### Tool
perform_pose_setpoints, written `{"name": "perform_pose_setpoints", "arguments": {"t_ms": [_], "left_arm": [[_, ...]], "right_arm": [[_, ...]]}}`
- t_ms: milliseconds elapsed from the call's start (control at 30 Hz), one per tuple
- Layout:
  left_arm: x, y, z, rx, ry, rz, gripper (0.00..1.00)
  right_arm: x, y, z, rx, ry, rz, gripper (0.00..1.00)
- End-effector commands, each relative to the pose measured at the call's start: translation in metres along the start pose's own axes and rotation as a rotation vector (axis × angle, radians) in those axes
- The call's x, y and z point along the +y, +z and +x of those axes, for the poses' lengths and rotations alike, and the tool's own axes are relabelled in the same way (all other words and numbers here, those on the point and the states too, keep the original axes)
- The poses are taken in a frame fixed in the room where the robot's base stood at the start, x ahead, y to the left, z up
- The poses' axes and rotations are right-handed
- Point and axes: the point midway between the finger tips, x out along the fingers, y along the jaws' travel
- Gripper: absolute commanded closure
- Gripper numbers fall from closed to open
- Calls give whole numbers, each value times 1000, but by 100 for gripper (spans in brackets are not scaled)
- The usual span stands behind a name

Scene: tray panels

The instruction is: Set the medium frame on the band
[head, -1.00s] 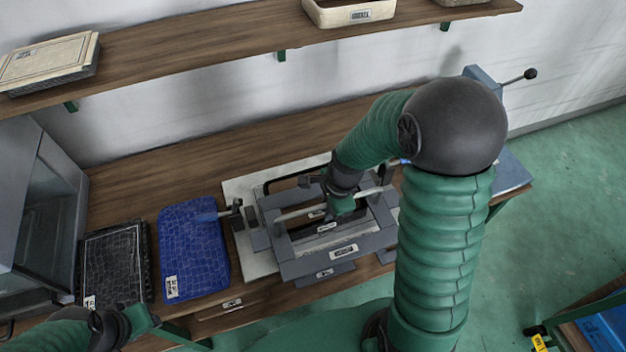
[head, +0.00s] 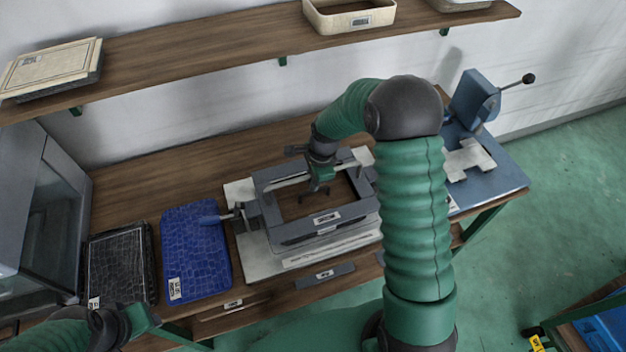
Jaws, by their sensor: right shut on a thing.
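A grey rectangular frame (head: 283,238) with a white label on its near bar and a large open middle is over the pale board on the bench, apparently the medium frame. My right gripper (head: 318,187) reaches down from above at the frame's far side. It is shut on the frame, though its exact grip is partly hidden. Pale rods and dark clamp parts show around the frame. I cannot tell which part is the band, or whether the frame touches what lies below. My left gripper (head: 143,318) is at the lower left, its jaws unclear.
A blue mat-like panel (head: 195,250) and a black tray (head: 120,265) lie left of the pale board (head: 255,264). A blue lever press (head: 475,105) stands at the right. A shelf (head: 220,52) runs above; the bench behind the frame is clear.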

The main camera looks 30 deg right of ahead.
Motion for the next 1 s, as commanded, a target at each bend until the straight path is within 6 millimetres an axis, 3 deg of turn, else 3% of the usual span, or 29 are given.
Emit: {"name": "perform_pose_setpoints", "arguments": {"t_ms": [533, 567, 700, 1000], "left_arm": [[0, 1, 5, 0, 0, 0, 64], [0, 1, 5, 0, 0, 0, 64], [0, 1, 5, 0, 0, 0, 64], [0, 1, 6, 0, 0, 0, 64]], "right_arm": [[2, -1, 14, 0, 2, 0, 100], [2, -1, 14, 0, 5, 0, 85], [4, -1, 16, -1, 9, 0, 67], [7, 0, 17, -2, 17, 1, 66]]}}
